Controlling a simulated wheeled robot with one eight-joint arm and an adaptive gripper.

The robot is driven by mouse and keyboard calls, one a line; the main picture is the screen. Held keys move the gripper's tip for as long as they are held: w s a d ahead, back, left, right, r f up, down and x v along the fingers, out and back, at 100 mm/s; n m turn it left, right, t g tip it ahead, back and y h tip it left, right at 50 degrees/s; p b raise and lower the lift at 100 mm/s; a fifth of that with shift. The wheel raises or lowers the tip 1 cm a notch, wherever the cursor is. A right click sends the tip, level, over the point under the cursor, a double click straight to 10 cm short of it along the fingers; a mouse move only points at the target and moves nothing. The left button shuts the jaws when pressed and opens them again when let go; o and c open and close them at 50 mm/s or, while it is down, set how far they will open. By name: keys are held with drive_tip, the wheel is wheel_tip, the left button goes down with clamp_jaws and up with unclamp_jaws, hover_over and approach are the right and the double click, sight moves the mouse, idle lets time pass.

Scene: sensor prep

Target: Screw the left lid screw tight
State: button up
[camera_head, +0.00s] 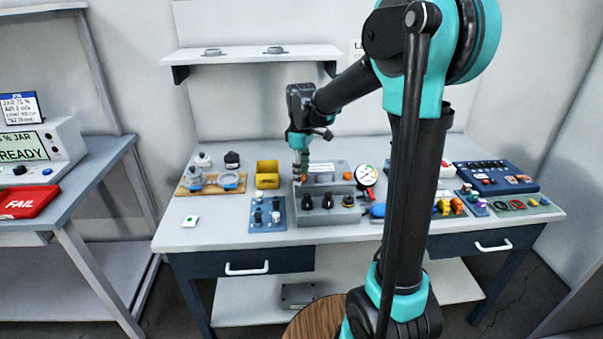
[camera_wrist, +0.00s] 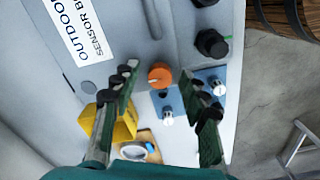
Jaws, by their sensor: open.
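The grey sensor box (camera_head: 335,190) stands on the bench with a white label on its lid, which also shows in the wrist view (camera_wrist: 78,28). The left lid screw (camera_wrist: 160,76) has an orange round head and sits at a corner of the lid. A second orange screw (camera_head: 347,176) shows at the lid's right in the head view. My gripper (camera_head: 301,172) is above the left end of the box, pointing down. In the wrist view its fingers (camera_wrist: 166,78) are open on either side of the left screw, apart from it. I cannot tell the remaining height.
Black glands (camera_wrist: 212,43) stick out from the box front. A blue block with switches (camera_head: 267,215) and a yellow bin (camera_head: 267,174) stand left of the box. A dial gauge (camera_head: 366,175) stands close on its right. The front left bench top is mostly clear.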

clamp_jaws()
